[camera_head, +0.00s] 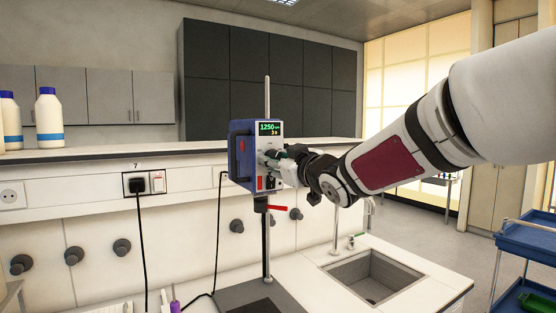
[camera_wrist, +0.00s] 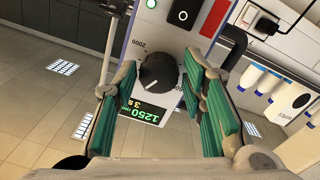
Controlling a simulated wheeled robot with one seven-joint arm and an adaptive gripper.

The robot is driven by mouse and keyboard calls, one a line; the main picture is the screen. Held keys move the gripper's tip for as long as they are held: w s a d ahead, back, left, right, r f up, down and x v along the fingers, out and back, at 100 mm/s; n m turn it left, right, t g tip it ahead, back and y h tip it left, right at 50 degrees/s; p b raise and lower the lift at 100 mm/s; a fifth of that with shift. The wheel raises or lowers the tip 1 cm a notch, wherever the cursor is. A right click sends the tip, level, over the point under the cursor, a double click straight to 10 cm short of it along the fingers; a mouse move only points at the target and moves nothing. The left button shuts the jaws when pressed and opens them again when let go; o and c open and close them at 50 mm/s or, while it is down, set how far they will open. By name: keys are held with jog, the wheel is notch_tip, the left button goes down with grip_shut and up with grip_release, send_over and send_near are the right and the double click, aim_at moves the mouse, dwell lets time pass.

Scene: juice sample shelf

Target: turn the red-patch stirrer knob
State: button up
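The stirrer (camera_head: 240,155) is a blue box with a grey front, a red patch on its side and a lit display reading 1250. It is mounted on a vertical rod. In the wrist view its black knob (camera_wrist: 157,73) sits on the grey panel, above the upside-down display (camera_wrist: 143,113), near a printed 2000. My gripper (camera_head: 277,161) is at the stirrer's front. In the wrist view my gripper (camera_wrist: 160,80) is open, its green-padded fingers on either side of the knob with gaps showing. In the head view the gripper hides the knob.
A black switch (camera_wrist: 183,14) and red strip (camera_wrist: 215,18) lie close to the fingers. A sink (camera_head: 375,277) is at the lower right of the stirrer. White bottles (camera_head: 49,117) stand on the shelf (camera_head: 100,153) at left. Black cables hang below the shelf. A blue cart (camera_head: 527,240) is far right.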

jog(key=shift+o, duration=0.3)
jog(key=shift+r, duration=0.1)
jog(key=shift+s+d, duration=0.15)
jog(key=shift+s, duration=0.05)
jog(key=v, duration=1.1)
jog(key=shift+s, duration=0.25)
jog(key=shift+d, duration=0.25)
jog(key=s+d+f+m+g+h, duration=0.2)
jog(key=s+d+f+m+h, duration=0.3)
jog(key=d, duration=0.3)
jog(key=s+d+f+m+g+h, duration=0.1)
jog(key=s+d+f+m+h, duration=0.3)
jog(key=s+d, duration=0.35)
jog(key=s+d+f+g, duration=0.1)
jog(key=s+f+g, duration=0.2)
jog(key=s, duration=0.6)
jog(key=s+d+f+m+g, duration=0.1)
jog(key=s+f+g, duration=0.3)
jog(key=s+f, duration=0.3)
jog(key=shift+s+m+h, duration=0.3)
jog(key=shift+s, duration=0.7)
